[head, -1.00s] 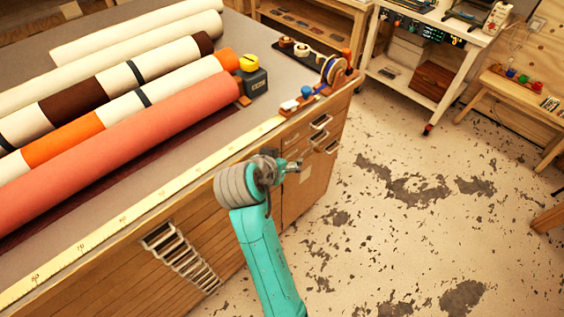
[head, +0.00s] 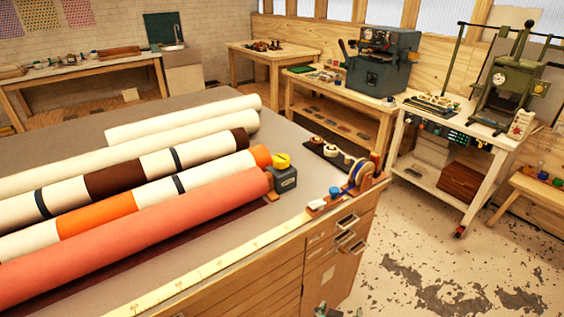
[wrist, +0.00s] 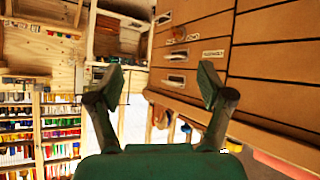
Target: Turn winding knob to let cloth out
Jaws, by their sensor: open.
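Several cloth rolls lie side by side on the table (head: 235,215), among them a plain coral roll (head: 140,235) nearest the front. A small dark grey box (head: 285,179) with a yellow round top (head: 281,160) stands by the right end of the coral roll. I cannot tell for sure that this yellow top is the winding knob. My gripper (wrist: 161,80) is open and empty in the wrist view, its fingers wide apart in front of the wooden drawers. Only a small teal bit of my arm shows at the bottom of the head view, well apart from the box.
The drawer cabinet (head: 340,255) with jutting handles forms the table's right end. A tape dispenser (head: 362,178) and small items sit near its corner. The floor (head: 420,250) to the right is open. A white cart (head: 470,150) and workbenches stand behind.

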